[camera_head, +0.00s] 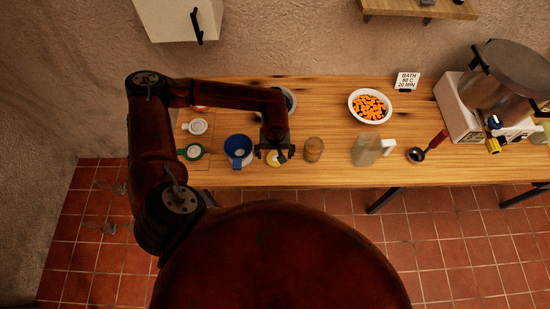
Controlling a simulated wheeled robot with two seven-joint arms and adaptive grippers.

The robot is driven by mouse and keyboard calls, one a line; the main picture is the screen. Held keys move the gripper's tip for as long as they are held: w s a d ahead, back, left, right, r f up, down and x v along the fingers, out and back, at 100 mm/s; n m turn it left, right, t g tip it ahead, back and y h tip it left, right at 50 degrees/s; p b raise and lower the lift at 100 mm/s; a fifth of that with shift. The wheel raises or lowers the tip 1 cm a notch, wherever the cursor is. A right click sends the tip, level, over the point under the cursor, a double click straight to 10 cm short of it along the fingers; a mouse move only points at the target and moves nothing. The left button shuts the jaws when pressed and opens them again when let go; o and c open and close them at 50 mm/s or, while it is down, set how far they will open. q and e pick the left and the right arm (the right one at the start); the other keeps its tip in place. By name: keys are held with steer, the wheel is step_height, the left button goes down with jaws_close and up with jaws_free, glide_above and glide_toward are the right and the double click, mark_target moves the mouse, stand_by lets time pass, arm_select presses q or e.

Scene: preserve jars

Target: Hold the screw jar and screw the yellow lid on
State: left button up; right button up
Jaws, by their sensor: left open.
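The yellow lid (275,158) lies on the wooden table near its front edge, partly hidden under my left gripper. My left gripper (275,154) points down over the lid with its fingers apart. I cannot tell whether the fingers touch the lid. A glass jar (314,150) with brownish contents stands upright just right of the gripper, apart from it, and looks like the screw jar. No lid shows on it. My right gripper is not in view.
On the wooden table (330,180), a blue-rimmed vessel (238,147) and a green ring lid (193,152) are to the left. A glass jug (366,149), a ladle (428,147) and a bowl of orange pieces (370,106) are to the right. A large pot (508,72) stands at far right.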

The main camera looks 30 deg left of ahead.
mark_target(275, 158)
arm_select(q)
steer(key=shift+f, duration=0.1)
steer(key=shift+w+a+f+p, duration=0.1)
steer(key=shift+w+f+p, duration=0.15)
steer(key=shift+f, duration=0.6)
steer(key=shift+w+a+f+p, duration=0.15)
steer(key=shift+w+f+p, duration=0.1)
steer(key=shift+f, duration=0.6)
steer(key=shift+w+a+f+p, duration=0.15)
steer(key=shift+f+p, duration=0.1)
steer(key=shift+f, duration=0.6)
steer(key=shift+c, duration=0.7)
steer(key=c, duration=0.9)
